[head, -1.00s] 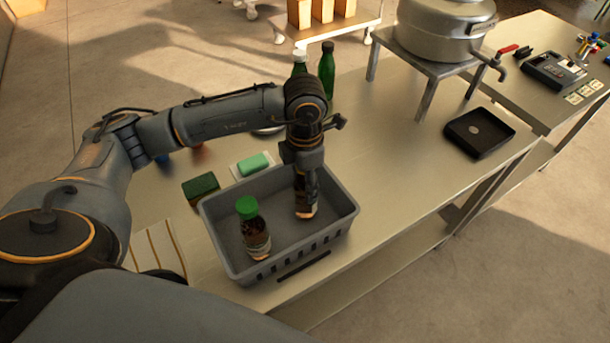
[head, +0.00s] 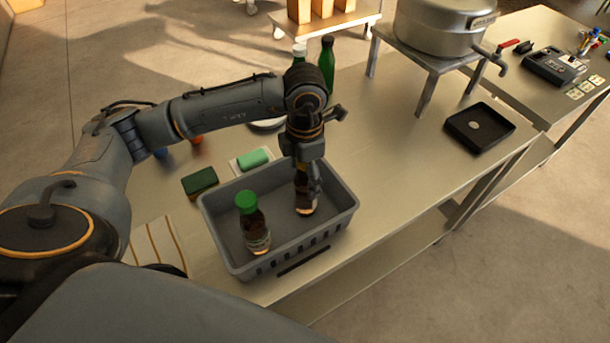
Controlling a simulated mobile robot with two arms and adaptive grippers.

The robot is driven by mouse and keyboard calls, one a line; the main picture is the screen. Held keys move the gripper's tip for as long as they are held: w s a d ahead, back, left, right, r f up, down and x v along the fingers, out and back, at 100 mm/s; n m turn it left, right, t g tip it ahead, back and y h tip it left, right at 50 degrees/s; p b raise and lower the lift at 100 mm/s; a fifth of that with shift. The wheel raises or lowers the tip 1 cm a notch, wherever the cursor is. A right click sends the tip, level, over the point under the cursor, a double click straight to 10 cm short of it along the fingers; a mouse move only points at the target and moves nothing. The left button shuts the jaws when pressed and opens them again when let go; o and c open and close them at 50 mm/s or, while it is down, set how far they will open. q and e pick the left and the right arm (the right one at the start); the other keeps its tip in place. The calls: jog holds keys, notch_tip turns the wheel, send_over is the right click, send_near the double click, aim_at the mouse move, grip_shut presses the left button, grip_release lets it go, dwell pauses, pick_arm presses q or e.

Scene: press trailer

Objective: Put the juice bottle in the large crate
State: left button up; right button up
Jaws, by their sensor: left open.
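The large grey crate (head: 338,222) stands on the metal table. Two bottles are inside it. One brown bottle with a green cap (head: 256,228) stands at the crate's left. A second dark bottle (head: 305,203) is at the right, its upper part hidden by my left gripper (head: 307,184). I cannot tell from its visible part whether it is the juice bottle. My left gripper points down into the crate, open, with its fingers at this second bottle. My right gripper is not seen.
A green-and-dark sponge (head: 200,183) and a green soap bar (head: 252,158) lie behind the crate. Green bottles (head: 326,68) stand further back. A large pot (head: 440,35) on a stand and a black tray (head: 480,128) are to the right. The table between crate and tray is clear.

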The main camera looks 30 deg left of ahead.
pick_arm(q)
notch_tip(320, 180, up, 10)
jog(key=b, duration=0.2)
jog(key=shift+w+b, duration=0.1)
jog(key=shift+b, duration=0.25)
jog(key=shift+r, duration=0.6)
jog(key=shift+f, duration=0.1)
